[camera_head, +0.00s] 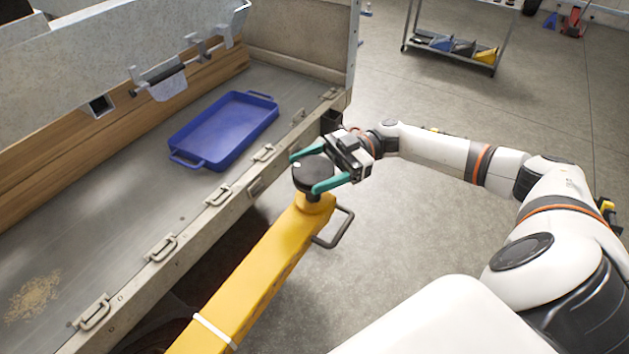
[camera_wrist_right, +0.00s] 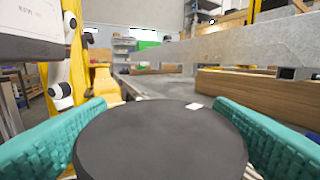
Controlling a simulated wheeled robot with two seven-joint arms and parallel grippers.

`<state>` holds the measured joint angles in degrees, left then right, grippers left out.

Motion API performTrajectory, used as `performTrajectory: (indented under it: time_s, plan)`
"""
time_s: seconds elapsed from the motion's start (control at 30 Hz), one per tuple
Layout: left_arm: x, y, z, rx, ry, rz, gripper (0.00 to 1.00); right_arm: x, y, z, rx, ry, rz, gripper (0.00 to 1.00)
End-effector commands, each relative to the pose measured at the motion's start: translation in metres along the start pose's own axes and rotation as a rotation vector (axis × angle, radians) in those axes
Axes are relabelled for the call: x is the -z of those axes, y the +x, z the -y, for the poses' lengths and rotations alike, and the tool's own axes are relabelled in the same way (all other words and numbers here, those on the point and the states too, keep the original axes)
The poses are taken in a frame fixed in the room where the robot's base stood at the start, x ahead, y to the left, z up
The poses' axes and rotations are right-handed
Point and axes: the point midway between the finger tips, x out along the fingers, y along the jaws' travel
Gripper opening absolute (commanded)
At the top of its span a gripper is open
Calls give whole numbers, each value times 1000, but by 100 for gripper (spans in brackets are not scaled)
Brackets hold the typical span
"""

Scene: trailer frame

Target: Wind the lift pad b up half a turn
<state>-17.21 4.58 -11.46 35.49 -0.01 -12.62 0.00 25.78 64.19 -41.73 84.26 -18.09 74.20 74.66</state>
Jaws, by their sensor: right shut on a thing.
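The lift pad (camera_head: 313,171) is a round black disc with a small white mark near its edge. It sits on top of the end of a yellow arm (camera_head: 257,262). My right gripper (camera_head: 321,173) has its two green fingers on opposite sides of the pad and is shut on it. In the right wrist view the pad (camera_wrist_right: 160,140) fills the lower middle, with a green finger at each side and the white mark at its far edge, right of centre. No label on the pad shows. My left gripper is not in view.
The trailer bed (camera_head: 120,215) lies left of the pad, its side rail (camera_head: 190,230) close by with several tie-down loops. A blue tray (camera_head: 222,130) rests on the bed. A dark handle (camera_head: 337,228) sticks out from the yellow arm. Floor is clear at right; a cart (camera_head: 455,45) stands far back.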

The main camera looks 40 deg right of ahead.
Motion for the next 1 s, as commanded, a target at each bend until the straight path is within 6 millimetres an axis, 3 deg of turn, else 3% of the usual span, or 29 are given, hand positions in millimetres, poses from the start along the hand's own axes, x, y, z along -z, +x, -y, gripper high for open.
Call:
performTrajectory:
  time_s: [0.03,0.4,1.0]
  plan:
    - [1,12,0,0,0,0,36,10,2,0,-49,-1,-4,53]
    - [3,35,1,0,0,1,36,8,3,-2,-309,4,-4,53]
    - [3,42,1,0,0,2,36,8,3,-4,-420,9,-5,53]
